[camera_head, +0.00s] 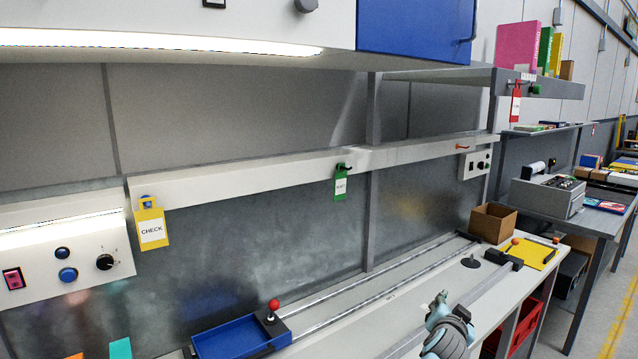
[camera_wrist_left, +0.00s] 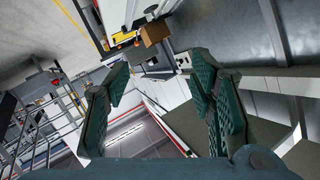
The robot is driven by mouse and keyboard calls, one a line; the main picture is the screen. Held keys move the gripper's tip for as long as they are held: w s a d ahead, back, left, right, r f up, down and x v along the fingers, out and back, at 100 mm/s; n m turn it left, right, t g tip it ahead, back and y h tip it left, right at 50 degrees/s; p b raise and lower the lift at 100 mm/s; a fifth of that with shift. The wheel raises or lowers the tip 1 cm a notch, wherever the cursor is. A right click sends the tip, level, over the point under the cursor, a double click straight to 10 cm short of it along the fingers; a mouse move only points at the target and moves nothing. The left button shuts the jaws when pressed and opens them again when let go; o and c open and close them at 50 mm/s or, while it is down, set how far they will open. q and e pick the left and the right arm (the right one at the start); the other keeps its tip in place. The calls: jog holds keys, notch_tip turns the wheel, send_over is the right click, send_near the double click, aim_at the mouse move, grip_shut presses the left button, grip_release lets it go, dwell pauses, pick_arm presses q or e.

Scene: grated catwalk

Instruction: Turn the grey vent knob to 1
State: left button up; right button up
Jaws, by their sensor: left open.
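A grey knob (camera_head: 306,5) sits on the white hood at the top edge of the head view, partly cut off. A small dark-framed plate (camera_head: 214,3) is to its left on the same hood. The knob's scale and pointer are not readable. My left gripper (camera_head: 440,303) is low in the head view, over the bench, far below and to the right of the grey knob. In the left wrist view its teal-padded fingers (camera_wrist_left: 160,98) are apart with nothing between them. My right gripper is not in view.
A black knob (camera_head: 105,262) and blue buttons (camera_head: 68,275) are on a white panel at the left. A blue tray (camera_head: 240,338) and a red-topped lever (camera_head: 273,305) are on the bench. A cardboard box (camera_head: 493,222) stands farther right. The hood's lit underside overhangs the bench.

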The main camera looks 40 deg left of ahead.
pick_arm(q)
jog(key=s+a+r+n+t+y, duration=0.1)
jog(key=r+y, duration=0.2)
jog(key=r, duration=0.8)
jog(key=s+a+r+n+y+b, duration=0.1)
jog(key=r+n+y, duration=0.1)
jog(key=r, duration=0.8)
jog(key=s+a+r+n+t+y, duration=0.1)
jog(key=s+a+r+y, duration=0.15)
jog(key=r, duration=0.85)
jog(key=n+g+y+p, duration=0.5)
jog(key=n+g+y, duration=0.5)
jog(key=n+y, duration=0.3)
send_near(314, 0)
jog(key=shift+n+h, duration=0.5)
jog(key=shift+h, duration=0.35)
jog(key=x, duration=0.3)
jog(key=r+p+x, duration=0.1)
jog(key=x, duration=0.1)
jog(key=s+p+x, duration=0.1)
jog(key=x, duration=0.2)
jog(key=shift+a+r, duration=0.15)
jog(key=shift+r, duration=0.1)
jog(key=c, duration=1.2)
